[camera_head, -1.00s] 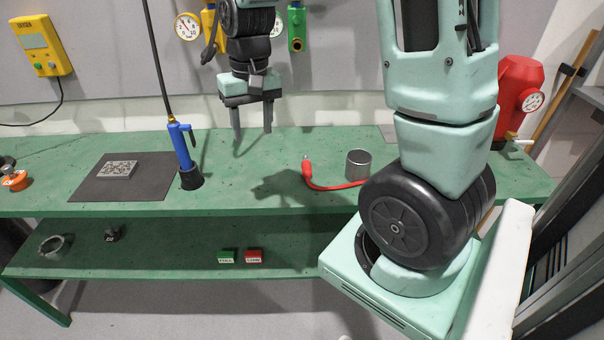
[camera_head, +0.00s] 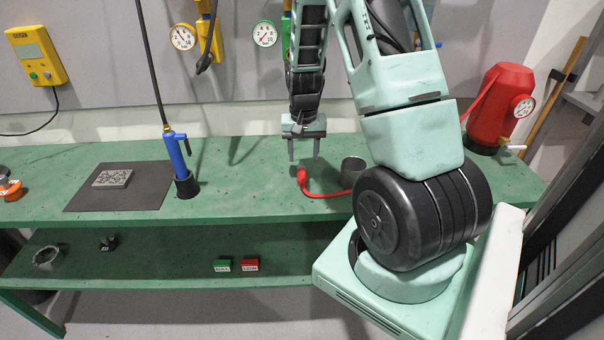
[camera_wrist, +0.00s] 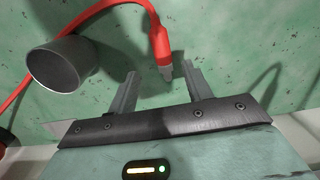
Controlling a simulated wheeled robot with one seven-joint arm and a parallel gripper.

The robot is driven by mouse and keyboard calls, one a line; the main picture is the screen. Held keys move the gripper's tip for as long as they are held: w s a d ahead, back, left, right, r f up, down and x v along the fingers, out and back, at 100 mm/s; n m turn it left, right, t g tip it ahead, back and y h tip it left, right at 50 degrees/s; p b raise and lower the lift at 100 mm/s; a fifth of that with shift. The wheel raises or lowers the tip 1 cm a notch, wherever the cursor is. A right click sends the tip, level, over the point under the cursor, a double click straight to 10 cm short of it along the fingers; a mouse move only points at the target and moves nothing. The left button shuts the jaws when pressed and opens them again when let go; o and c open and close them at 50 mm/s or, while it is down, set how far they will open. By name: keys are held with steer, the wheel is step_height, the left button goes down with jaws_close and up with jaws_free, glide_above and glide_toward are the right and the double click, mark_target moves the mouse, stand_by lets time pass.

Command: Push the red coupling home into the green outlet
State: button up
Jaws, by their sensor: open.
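The red coupling (camera_head: 302,176) lies on the green bench at the end of a red hose. It also shows in the wrist view (camera_wrist: 160,42), with a grey metal tip pointing toward the space between my fingers. My gripper (camera_head: 304,158) is open and empty, above and just behind the coupling. In the wrist view my gripper's two fingers (camera_wrist: 159,82) stand apart, the coupling's tip near the right finger. The green outlet (camera_head: 286,40) is on the back wall beside a green-rimmed gauge (camera_head: 264,34), mostly hidden behind my arm.
A grey metal cup (camera_head: 352,166) stands right of the coupling, close to the hose (camera_head: 328,194). A blue torch-like tool (camera_head: 178,160) and a dark mat (camera_head: 150,192) are at left. A red tank (camera_head: 500,110) stands at right. A yellow fitting (camera_head: 206,32) hangs on the wall.

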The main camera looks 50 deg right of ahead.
mark_target(302, 171)
steer(key=shift+a+f+p, duration=0.15)
steer(key=shift+f+p, duration=0.3)
steer(key=shift+f, duration=1.1)
steer(key=shift+a+f+p, duration=0.1)
steer(key=shift+f+p, duration=0.3)
steer(key=shift+f, duration=1.1)
steer(key=shift+c, duration=0.3)
jaws_close()
